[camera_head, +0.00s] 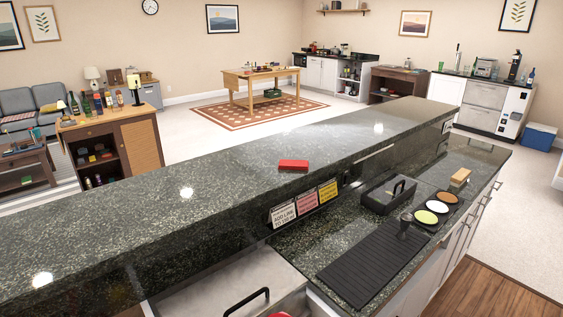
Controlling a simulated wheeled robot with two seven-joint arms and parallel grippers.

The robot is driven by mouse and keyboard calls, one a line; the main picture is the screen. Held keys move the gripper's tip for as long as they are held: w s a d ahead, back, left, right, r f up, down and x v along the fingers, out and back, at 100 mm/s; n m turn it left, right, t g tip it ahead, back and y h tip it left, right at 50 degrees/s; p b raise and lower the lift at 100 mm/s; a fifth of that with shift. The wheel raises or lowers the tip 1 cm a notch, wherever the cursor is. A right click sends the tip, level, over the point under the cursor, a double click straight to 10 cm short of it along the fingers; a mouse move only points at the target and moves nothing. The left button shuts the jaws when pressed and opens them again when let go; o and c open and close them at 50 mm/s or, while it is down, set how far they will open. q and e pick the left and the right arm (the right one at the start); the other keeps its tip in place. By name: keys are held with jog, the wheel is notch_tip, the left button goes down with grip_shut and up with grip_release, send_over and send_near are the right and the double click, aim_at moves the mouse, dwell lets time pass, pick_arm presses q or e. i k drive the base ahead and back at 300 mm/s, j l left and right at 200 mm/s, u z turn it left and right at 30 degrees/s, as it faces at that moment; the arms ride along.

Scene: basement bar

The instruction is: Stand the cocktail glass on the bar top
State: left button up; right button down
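The bar top (215,195) is a long raised slab of dark speckled granite running from the lower left to the upper right. A small red block-like item (293,165) lies on it near the middle; the rest of its visible surface is bare. I cannot make out a cocktail glass for certain anywhere in view. Neither of my grippers shows in the head view.
Bottles stand on a wooden cabinet (140,145) at left. A wooden table (263,79) stands beyond.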

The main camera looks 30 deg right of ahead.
aim_at(329, 152)
jog(key=l+u, duration=0.3)
jog(key=l, duration=0.15)
jog(key=k+l+u, duration=0.1)
jog(key=l+u, duration=0.2)
jog(key=l, duration=0.15)
jog(key=k+l+u, duration=0.1)
jog(key=l+u, duration=0.25)
jog(key=l, duration=0.15)
